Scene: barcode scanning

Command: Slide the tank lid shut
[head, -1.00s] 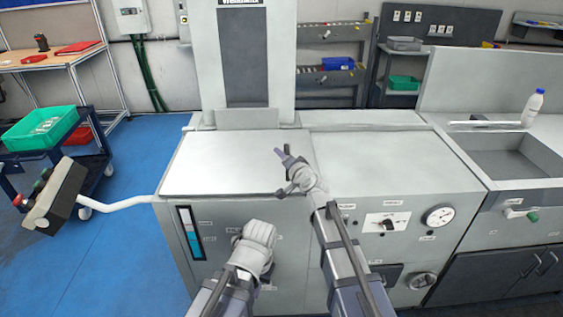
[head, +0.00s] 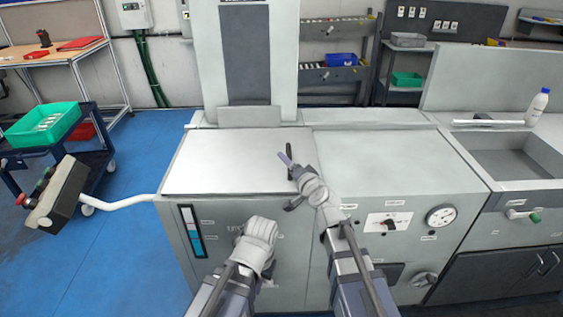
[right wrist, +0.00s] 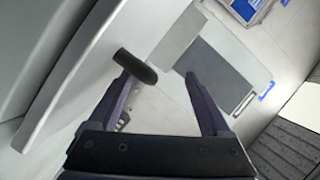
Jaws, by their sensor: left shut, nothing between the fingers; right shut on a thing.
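The tank lid (head: 225,165) is the bright flat metal panel on top of the grey machine, left of a seam. A dark bar-shaped handle (head: 289,152) stands near its right side. My right gripper (head: 287,178) is at this handle. In the right wrist view the handle (right wrist: 135,68) lies against the left finger of the right gripper (right wrist: 160,88), and the fingers stand apart. My left gripper (head: 258,232) is shut and empty, low in front of the machine's front panel; its fingertips are mostly hidden by its own body.
A tall grey column (head: 245,60) rises behind the lid. A control box (head: 58,192) on a white arm juts out at left. A sink (head: 515,160) and a white bottle (head: 537,106) are at right. The machine top (head: 375,160) right of the seam is clear.

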